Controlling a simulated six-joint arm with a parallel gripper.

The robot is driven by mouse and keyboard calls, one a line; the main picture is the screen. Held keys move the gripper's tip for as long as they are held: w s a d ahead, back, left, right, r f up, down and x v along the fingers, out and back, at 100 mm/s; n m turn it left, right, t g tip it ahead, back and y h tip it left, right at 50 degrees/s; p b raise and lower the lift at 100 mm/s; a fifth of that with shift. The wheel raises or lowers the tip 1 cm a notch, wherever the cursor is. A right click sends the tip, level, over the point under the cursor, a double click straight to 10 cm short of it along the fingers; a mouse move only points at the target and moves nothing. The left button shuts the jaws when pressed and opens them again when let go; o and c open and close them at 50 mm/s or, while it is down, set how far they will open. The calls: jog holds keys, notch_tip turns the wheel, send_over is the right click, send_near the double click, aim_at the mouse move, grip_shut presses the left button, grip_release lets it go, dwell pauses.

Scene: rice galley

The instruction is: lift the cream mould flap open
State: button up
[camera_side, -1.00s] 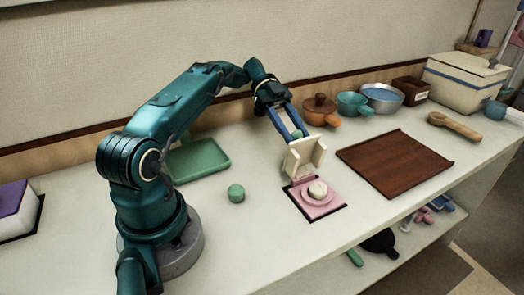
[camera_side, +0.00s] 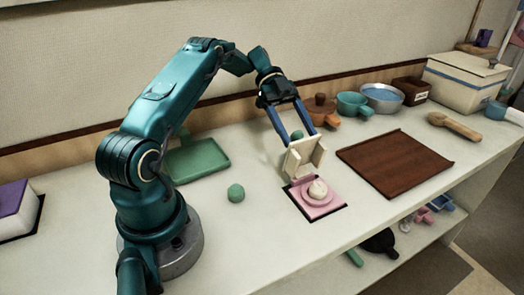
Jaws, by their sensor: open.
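The cream mould flap (camera_side: 304,156) stands raised at the back edge of the pink mould base (camera_side: 317,204), its walled inner side facing the camera. A whitish rice ball (camera_side: 317,189) sits in the pink base. My gripper (camera_side: 291,136) is open, its two blue fingers spread and pointing down just behind and above the flap's top edge. Nothing shows between the fingers except a small green piece near the tips. Whether a finger touches the flap cannot be told.
A dark brown board (camera_side: 394,162) lies to the right. The front counter is clear.

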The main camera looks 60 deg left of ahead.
aim_at(304, 140)
jog(key=d+y, duration=0.1)
jog(key=d+r+y, duration=0.1)
jog(key=d+y, duration=0.5)
jog(key=shift+d+f+y, duration=0.15)
jog(key=shift+d+y, duration=0.05)
jog(key=shift+y, duration=0.2)
jog(key=d+y, duration=0.1)
jog(key=d+f+y, duration=0.1)
jog(key=y, duration=0.1)
jog(key=shift+d+f, duration=0.1)
jog(key=shift+d, duration=0.3)
jog(key=shift+d+f+y, duration=0.25)
jog(key=shift+d+y, duration=0.1)
jog(key=shift+y, duration=0.15)
notch_tip(304, 140, up, 6)
jog(key=f, duration=0.1)
jog(key=s+d+r+m, duration=0.1)
jog(key=s+d+m, duration=0.3)
jog(key=s, duration=0.3)
jog(key=s+d+r+m+t, duration=0.1)
jog(key=s+d+m, duration=0.3)
jog(key=s, duration=0.3)
jog(key=shift+d+r+m+y, duration=0.4)
jog(key=shift+d, duration=0.15)
